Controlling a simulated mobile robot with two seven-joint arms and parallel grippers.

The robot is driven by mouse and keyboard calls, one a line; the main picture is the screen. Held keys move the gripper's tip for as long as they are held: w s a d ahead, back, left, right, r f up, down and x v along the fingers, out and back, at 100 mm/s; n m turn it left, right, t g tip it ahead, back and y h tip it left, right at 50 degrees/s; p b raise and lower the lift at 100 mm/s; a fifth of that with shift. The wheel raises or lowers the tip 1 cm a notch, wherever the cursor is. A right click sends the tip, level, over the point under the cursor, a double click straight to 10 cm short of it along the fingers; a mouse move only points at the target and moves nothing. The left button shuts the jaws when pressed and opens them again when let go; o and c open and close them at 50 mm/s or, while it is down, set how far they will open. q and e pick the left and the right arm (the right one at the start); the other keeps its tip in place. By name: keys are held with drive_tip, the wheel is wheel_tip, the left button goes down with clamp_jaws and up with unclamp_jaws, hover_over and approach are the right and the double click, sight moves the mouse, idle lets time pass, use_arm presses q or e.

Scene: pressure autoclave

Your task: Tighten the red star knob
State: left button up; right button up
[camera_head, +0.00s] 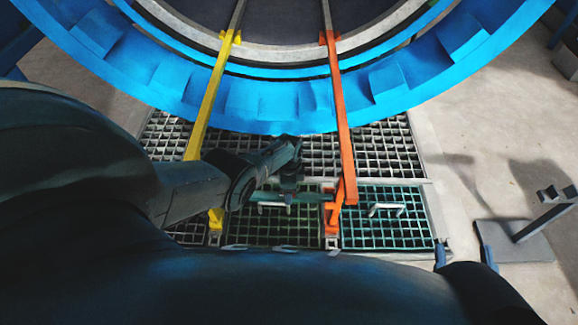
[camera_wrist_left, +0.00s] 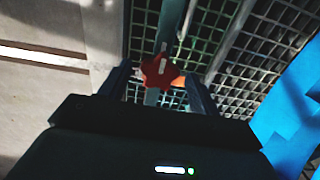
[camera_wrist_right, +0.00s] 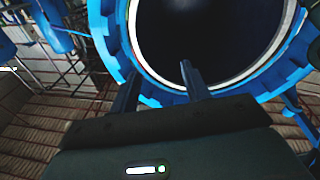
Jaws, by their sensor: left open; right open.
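The red star knob (camera_wrist_left: 159,71) shows in the left wrist view, on a greyish bar above the floor grates. My left gripper (camera_wrist_left: 157,76) is open, with one finger on each side of the knob in that view. I cannot tell whether the fingers touch it. In the head view my left arm reaches over the grates, and I cannot make out the knob there. My right gripper (camera_head: 464,254) is open and empty at the lower right of the head view. In the right wrist view its fingers (camera_wrist_right: 158,82) point toward the round vessel opening.
The blue toothed autoclave ring (camera_head: 270,105) spans the top of the head view. A yellow rail (camera_head: 207,105) and an orange rail (camera_head: 341,120) run down from it over the floor grates (camera_head: 385,160). A stand with a grey base (camera_head: 515,243) is at right; pale floor surrounds it.

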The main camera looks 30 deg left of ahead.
use_arm(q)
drive_tip(key=shift+r, duration=0.3)
wheel_tip(320, 180, up, 13)
drive_tip(key=p, duration=1.1)
drive_tip(key=shift+f, duration=0.2)
use_arm(e)
drive_tip(key=d+r+m+g+h, duration=0.1)
drive_tip(key=s+d+r+m+g+h, duration=0.1)
drive_tip(key=m, duration=0.1)
drive_tip(key=d+r+m+g+h, duration=0.1)
drive_tip(key=r+h, duration=0.1)
drive_tip(key=shift+s+d+g, duration=0.3)
drive_tip(key=shift+g, duration=0.1)
